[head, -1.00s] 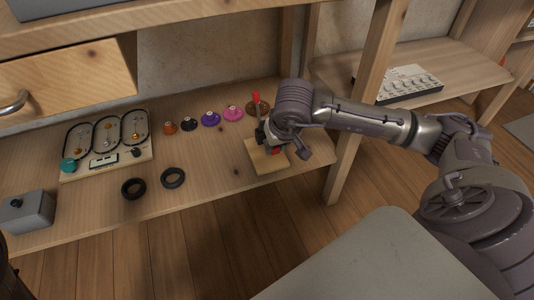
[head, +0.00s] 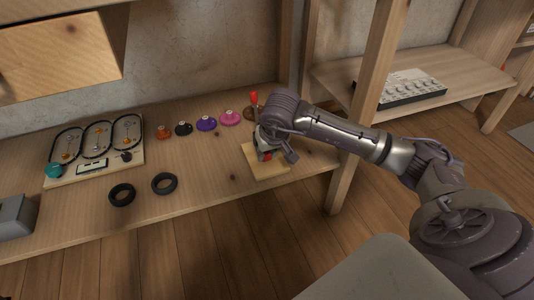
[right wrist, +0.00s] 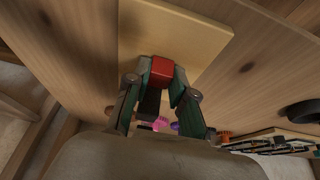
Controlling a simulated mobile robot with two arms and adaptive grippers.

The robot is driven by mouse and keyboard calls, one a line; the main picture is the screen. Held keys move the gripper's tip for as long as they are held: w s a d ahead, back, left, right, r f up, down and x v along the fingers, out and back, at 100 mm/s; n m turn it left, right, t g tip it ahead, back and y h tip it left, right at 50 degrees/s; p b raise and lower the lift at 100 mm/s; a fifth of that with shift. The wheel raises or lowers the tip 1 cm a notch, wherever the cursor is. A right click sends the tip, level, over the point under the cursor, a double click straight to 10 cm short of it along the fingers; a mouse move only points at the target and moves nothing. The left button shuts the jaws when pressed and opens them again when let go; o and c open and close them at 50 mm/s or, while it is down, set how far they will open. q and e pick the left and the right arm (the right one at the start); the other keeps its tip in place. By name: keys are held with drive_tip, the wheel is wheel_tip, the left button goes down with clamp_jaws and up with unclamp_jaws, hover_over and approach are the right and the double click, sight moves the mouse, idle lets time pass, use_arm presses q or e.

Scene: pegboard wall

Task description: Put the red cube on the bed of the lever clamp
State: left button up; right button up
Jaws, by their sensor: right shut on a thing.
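The lever clamp has a pale wooden base (head: 268,171) on the shelf and a red-handled lever (head: 254,97) standing up at its back. My right gripper (head: 267,151) is over the base, just in front of the lever, and hides most of the clamp's metal part. It is shut on the red cube (right wrist: 161,71), which sits between the fingertips in the right wrist view. In the head view only a small red patch of the cube (head: 267,156) shows. Whether the cube touches the bed cannot be told. My left gripper is out of view.
Several coloured knobbed discs, among them a pink one (head: 229,118), stand in a row left of the clamp. Two black rings (head: 164,183) lie in front of them. A board with oval tracks (head: 136,151) is farther left. A shelf post (head: 350,150) stands to the right.

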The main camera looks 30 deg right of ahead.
drive_tip(key=shift+f, duration=0.2)
drive_tip(key=o, duration=0.7)
drive_tip(key=shift+o, duration=0.2)
